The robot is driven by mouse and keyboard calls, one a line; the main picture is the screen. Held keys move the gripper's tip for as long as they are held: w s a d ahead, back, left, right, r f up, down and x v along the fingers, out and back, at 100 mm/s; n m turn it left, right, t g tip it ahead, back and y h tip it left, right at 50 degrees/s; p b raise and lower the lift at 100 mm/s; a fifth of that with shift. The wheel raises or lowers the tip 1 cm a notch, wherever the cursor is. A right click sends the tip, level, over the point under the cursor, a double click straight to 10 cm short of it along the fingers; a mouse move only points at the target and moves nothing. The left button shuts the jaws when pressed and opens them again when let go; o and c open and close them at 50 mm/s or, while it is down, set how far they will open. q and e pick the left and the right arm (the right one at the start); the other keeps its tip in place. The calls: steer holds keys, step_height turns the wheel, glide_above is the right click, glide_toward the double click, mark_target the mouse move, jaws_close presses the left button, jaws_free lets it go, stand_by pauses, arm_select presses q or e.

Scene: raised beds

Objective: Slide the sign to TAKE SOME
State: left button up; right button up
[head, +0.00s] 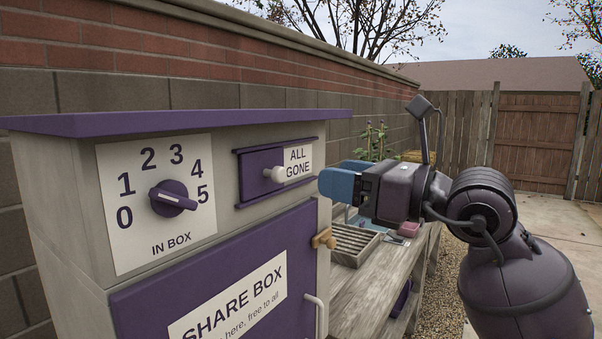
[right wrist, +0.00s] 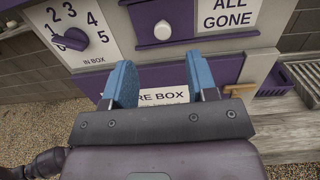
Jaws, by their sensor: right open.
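The sliding sign is a purple panel (head: 256,174) in a purple frame on the share box front. The knob also shows in the right wrist view (right wrist: 162,30), ahead of the fingertips. My right gripper (head: 340,181) is open and empty, to the right of the knob in the head view and apart from it. Its blue fingers point toward the box in the right wrist view (right wrist: 159,64). My left gripper is not visible.
Below the sign is the purple SHARE BOX door (head: 225,285) with a wooden latch (head: 323,238). A slatted tray (head: 354,243) rests on the wooden bench (head: 370,290) at right. The roof edge (head: 180,122) overhangs the front.

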mark_target(283, 175)
steer(key=shift+h, duration=0.3)
steer(key=x, duration=1.1)
steer(key=shift+f, duration=0.4)
jaws_close()
